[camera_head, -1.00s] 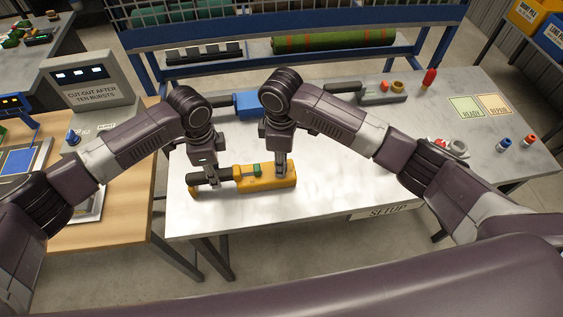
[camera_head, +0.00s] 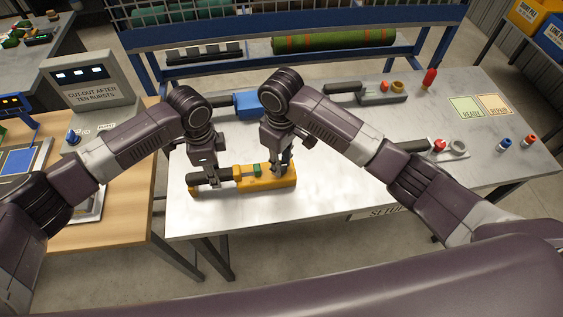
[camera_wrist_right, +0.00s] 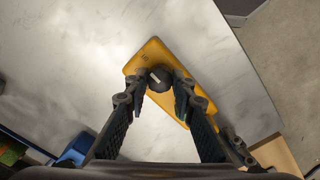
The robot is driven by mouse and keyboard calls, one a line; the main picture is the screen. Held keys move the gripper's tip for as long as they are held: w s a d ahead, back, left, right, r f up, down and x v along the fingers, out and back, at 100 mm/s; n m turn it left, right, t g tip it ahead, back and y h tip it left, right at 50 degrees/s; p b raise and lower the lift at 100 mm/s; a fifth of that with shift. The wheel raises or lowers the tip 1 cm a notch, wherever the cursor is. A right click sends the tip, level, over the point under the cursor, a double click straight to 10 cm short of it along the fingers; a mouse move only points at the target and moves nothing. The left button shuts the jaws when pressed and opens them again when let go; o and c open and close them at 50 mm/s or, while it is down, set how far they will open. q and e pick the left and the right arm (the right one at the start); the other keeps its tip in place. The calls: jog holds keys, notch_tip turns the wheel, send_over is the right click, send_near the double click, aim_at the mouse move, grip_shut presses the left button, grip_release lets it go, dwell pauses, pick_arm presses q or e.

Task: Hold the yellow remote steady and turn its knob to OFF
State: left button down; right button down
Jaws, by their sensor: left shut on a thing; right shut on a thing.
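The yellow remote (camera_head: 262,183) lies on the grey table near its front left, with a dark handle on its left end and a green button (camera_head: 257,169) on top. My left gripper (camera_head: 213,177) is shut on the remote's dark handle, its fingertips partly hidden. My right gripper (camera_head: 281,172) points down over the remote's right end. In the right wrist view its fingers are shut on the dark round knob (camera_wrist_right: 160,78), which has a short pale mark.
A blue device (camera_head: 247,104) lies behind my grippers, and a grey device (camera_head: 383,97) lies further right. A device with a red button (camera_head: 439,145) is partly behind my right arm. READY and REPAIR mats (camera_head: 467,107) lie at right. Table between is mostly clear.

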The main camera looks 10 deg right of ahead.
pick_arm(q)
jog(key=shift+f, duration=0.1)
pick_arm(e)
jog(key=c, duration=1.6)
grip_release()
notch_tip(320, 180, up, 12)
jog(key=shift+r, duration=0.1)
pick_arm(q)
jog(key=c, duration=2)
grip_release()
jog(key=shift+c, duration=0.2)
jog(key=o, duration=0.5)
jog(key=shift+w, duration=0.1)
